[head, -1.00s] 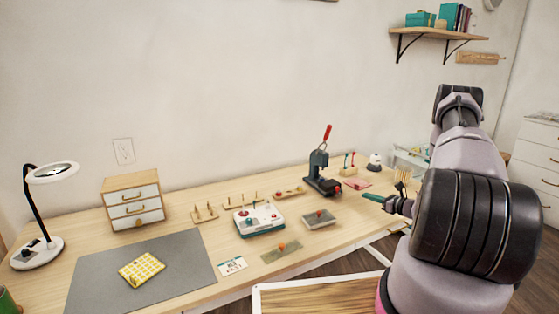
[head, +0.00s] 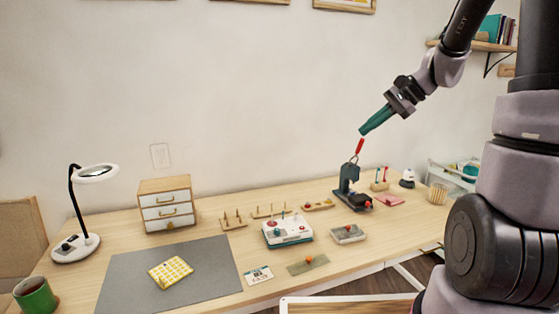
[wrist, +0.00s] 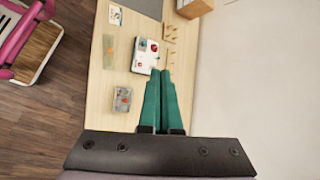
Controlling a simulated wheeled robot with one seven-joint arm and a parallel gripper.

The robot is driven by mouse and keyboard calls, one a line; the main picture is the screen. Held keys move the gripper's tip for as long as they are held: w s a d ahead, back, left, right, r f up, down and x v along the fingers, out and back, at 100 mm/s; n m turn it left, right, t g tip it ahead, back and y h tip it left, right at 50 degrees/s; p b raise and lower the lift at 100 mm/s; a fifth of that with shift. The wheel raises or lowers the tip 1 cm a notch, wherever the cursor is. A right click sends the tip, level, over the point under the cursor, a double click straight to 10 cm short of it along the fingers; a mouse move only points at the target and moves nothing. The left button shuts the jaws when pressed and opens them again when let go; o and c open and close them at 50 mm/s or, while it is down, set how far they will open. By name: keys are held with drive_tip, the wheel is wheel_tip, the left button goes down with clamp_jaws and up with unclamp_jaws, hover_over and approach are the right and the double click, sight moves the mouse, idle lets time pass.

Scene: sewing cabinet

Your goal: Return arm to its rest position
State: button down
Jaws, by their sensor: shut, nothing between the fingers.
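My gripper (head: 365,130) is up in the air in the head view, above the back right part of the table and close above the red lever handle of a dark press (head: 352,193). Its teal fingers point down and to the left. In the wrist view the two fingers of my gripper (wrist: 166,75) lie side by side, shut and empty. My arm rises on the right side of the head view and bends over to the left. I cannot tell from these views whether the fingers clear the press handle in depth.
The wooden table (head: 215,262) holds a white and teal machine (head: 288,231), a small drawer cabinet (head: 167,204), a grey mat (head: 125,277), a yellow checked pad (head: 170,272) and a lamp (head: 95,173). A wall shelf (head: 482,47) is behind my arm.

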drive_tip(key=s+r+n+t+h, duration=0.2)
drive_tip(key=s+r+n+h, duration=0.1)
drive_tip(key=s, duration=0.7)
drive_tip(key=s+r+n+t+h, duration=0.2)
drive_tip(key=s+r, duration=0.4)
drive_tip(key=s, duration=0.4)
drive_tip(key=n+h, duration=0.1)
drive_tip(key=n, duration=0.1)
drive_tip(key=shift+d+n, duration=0.25)
drive_tip(key=shift+n, duration=0.15)
drive_tip(key=shift+w+r, duration=0.1)
